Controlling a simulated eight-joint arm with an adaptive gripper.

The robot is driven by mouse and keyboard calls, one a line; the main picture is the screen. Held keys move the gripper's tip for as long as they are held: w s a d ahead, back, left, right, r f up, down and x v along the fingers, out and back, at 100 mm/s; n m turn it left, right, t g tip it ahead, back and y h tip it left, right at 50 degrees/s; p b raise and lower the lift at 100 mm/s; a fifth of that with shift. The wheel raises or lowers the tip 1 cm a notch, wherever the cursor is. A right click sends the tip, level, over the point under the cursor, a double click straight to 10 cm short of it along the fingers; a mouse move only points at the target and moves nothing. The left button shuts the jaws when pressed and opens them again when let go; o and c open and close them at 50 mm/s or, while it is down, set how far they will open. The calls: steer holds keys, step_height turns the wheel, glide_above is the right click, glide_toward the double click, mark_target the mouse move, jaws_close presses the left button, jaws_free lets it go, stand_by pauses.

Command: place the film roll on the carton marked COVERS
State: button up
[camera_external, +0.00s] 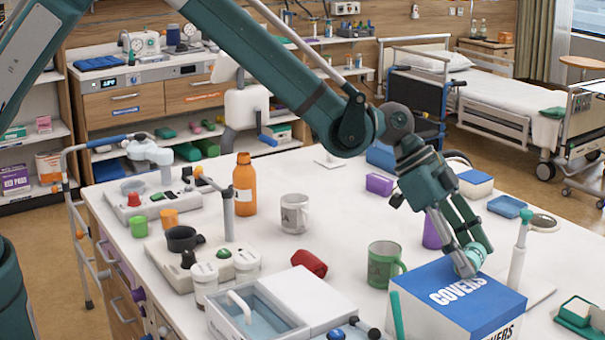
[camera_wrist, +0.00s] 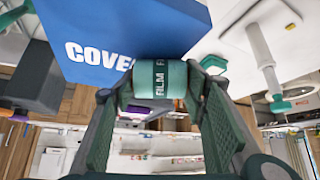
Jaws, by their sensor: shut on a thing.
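The film roll (camera_external: 466,264) is a small pale teal cylinder. In the wrist view the film roll (camera_wrist: 152,80) shows a dark band with white FILM lettering. My gripper (camera_external: 472,255) is shut on it, with one finger on each side in the wrist view (camera_wrist: 160,84). The carton marked COVERS (camera_external: 440,305) has a blue top and white sides and stands at the table's front right. The roll is at the back part of the carton's top, by the lettering; I cannot tell whether it touches. The carton's blue top also shows in the wrist view (camera_wrist: 110,25).
A green mug (camera_external: 383,265) stands just left of the carton. A white, teal-topped upright dispenser (camera_external: 518,255) stands close to its right. A purple cup (camera_external: 432,235) is behind it. The table centre is fairly clear.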

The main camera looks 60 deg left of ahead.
steer(key=shift+f, duration=0.2)
steer(key=o, duration=1)
steer(key=shift+r, duration=0.25)
steer(key=shift+b+v, duration=0.3)
steer(key=shift+v, duration=5.65)
steer(key=shift+a+r, duration=0.1)
steer(key=shift+a, duration=0.05)
